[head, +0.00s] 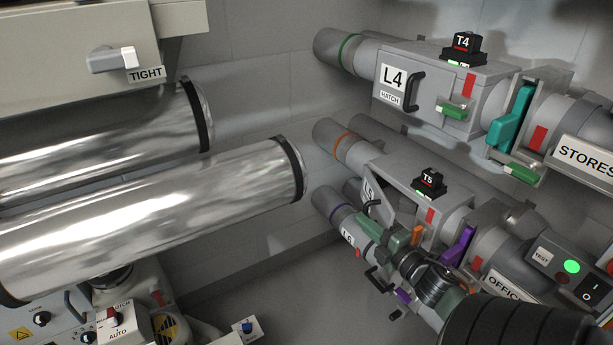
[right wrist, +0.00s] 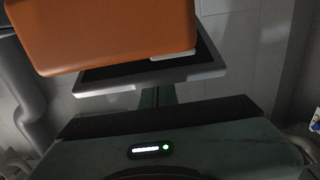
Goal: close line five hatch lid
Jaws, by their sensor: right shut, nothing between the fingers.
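The line five hatch lid, with its L5 label (head: 368,190), shows strongly foreshortened at the left of the line five box (head: 403,180) in the head view. It appears swung out from the box, with a gap behind it. My right gripper (head: 380,232) is shut and empty in front of the box's lower part, close to the lid's lower edge. Whether it touches the lid I cannot tell. An orange latch (head: 417,235) is just right of the fingers. A large orange block (right wrist: 110,32) fills the top of the right wrist view. My left gripper is not in view.
The line four box (head: 427,88) is above, its L4 hatch shut. The line six pipe (head: 342,212) is close below. A purple lever (head: 459,247) is right of the gripper. Large shiny tubes (head: 150,205) fill the left, with open space between them and the hatches.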

